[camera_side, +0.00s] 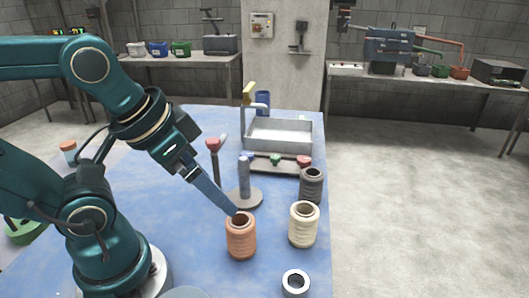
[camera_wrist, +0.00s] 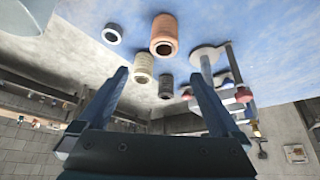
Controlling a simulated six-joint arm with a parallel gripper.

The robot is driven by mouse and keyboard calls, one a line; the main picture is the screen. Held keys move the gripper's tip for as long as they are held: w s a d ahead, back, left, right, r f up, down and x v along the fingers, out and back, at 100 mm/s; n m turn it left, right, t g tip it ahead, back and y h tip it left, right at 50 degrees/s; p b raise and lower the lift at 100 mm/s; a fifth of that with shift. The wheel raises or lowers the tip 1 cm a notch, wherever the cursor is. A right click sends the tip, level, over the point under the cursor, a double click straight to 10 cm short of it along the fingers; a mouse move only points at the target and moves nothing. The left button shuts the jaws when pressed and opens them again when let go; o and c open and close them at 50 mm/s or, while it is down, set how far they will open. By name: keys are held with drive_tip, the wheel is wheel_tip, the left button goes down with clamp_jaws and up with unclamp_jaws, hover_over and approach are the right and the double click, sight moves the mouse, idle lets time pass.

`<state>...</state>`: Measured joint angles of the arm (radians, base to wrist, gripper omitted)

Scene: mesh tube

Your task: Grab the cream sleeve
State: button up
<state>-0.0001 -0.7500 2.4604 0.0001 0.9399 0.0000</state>
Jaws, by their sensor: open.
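The cream sleeve (camera_side: 303,227) stands upright on the blue table, right of the orange sleeve (camera_side: 241,239). My gripper (camera_side: 234,212) points down and to the right. Its tip overlaps the orange sleeve's top in the side view; I cannot tell whether they touch. In the wrist view my gripper (camera_wrist: 158,76) is open, with two separate fingers and nothing held. The cream sleeve also shows in the wrist view (camera_wrist: 143,68), framed between the fingertips but apart from them. A dark sleeve (camera_side: 312,186) stands behind the cream one.
A pale ring (camera_side: 296,283) lies at the front table edge. A post on a round base (camera_side: 244,197) stands behind the orange sleeve. A rack with coloured knobs (camera_side: 262,165) and a metal tray (camera_side: 279,148) are farther back. The table's right edge is close to the cream sleeve.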

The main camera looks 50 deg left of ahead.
wheel_tip(320, 180, up, 5)
drive_tip(key=m+t+y, duration=0.5)
drive_tip(key=m+t, duration=0.2)
drive_tip(key=m, duration=2.5)
hover_over(299, 217)
drive_tip(key=f, duration=1.5)
drive_tip(key=shift+w+a+f, duration=0.1)
drive_tip(key=shift+w+f, duration=0.1)
drive_tip(key=shift+w, duration=0.1)
drive_tip(key=shift+w+f, duration=0.1)
drive_tip(key=shift+f, duration=0.35)
drive_tip(key=shift+x, duration=2.45)
